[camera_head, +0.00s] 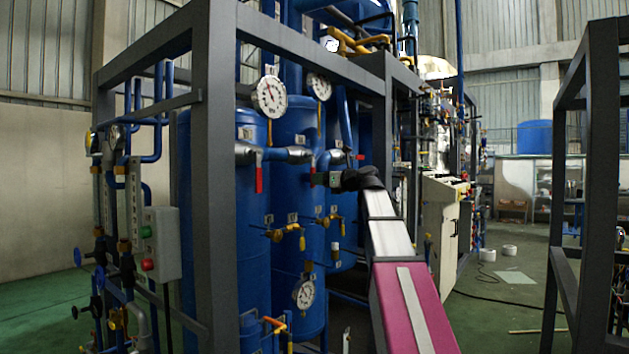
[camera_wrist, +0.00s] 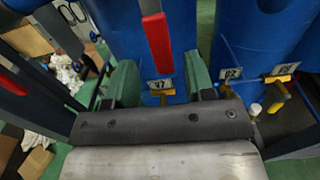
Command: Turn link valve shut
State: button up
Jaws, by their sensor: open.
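Two red lever handles hang down from grey pipe fittings on the blue tanks; I cannot tell by label which is the link valve. The left lever (camera_head: 258,176) is clear of my gripper. The other lever (camera_head: 312,171) is partly hidden beside my gripper (camera_head: 322,179). In the wrist view, a red lever (camera_wrist: 158,45) shows between the two green fingers of my gripper (camera_wrist: 160,80), with gaps on both sides. The fingers are open and hold nothing. Whether the lever lies fully between the fingertips in depth is unclear.
A dark frame post (camera_head: 217,180) stands left of the levers. Pressure gauges (camera_head: 270,96) sit above, and small yellow valves (camera_head: 290,232) sit below. A control box (camera_head: 160,245) with green and red buttons is at left. Open green floor (camera_head: 515,285) lies at right.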

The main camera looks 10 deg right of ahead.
jog(key=v, duration=0.6)
jog(key=shift+s+d, duration=0.2)
jog(key=shift+s, duration=0.05)
jog(key=a+f+n+g+h, duration=0.15)
jog(key=f+n, duration=0.25)
jog(key=f, duration=1)
jog(key=s+a+f+n+g+h, duration=0.1)
jog(key=f+n+g+h, duration=0.25)
jog(key=f, duration=0.95)
jog(key=a+f+n+g+h, duration=0.1)
jog(key=f+n, duration=0.3)
jog(key=f, duration=1)
jog(key=s+f+n+g+h, duration=0.3)
jog(key=s+f+n, duration=0.5)
jog(key=f, duration=0.6)
jog(key=s+f+n+g+h, duration=0.3)
jog(key=s+f+n, duration=0.4)
jog(key=s+f, duration=0.4)
notch_tip(320, 180, down, 5)
jog(key=shift+s+d+r+n+g+h, duration=0.25)
jog(key=shift+d+n+g+h, duration=0.1)
jog(key=shift+d+g+h, duration=0.05)
